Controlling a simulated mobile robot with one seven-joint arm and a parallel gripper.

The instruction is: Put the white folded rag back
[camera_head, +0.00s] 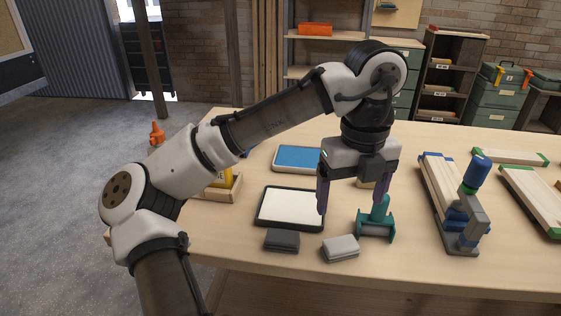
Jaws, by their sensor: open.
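The white folded rag (340,248) lies on the workbench near its front edge, right of a dark grey folded one (282,240). My gripper (357,190) points down above the bench, behind the white rag in the picture. Its fingers are wide apart and the rag is outside them, nearer the front edge. A black-rimmed tray with a white bottom (290,207) lies behind the two rags and looks empty. A blue-bottomed tray (297,158) lies farther back, partly hidden by my gripper.
A teal tool-like object (376,219) stands close right of the white rag. A blue and grey clamp (466,212) stands by wooden boards (440,184) at the right. A wooden box with yellow contents (223,187) is at the left, partly behind my arm.

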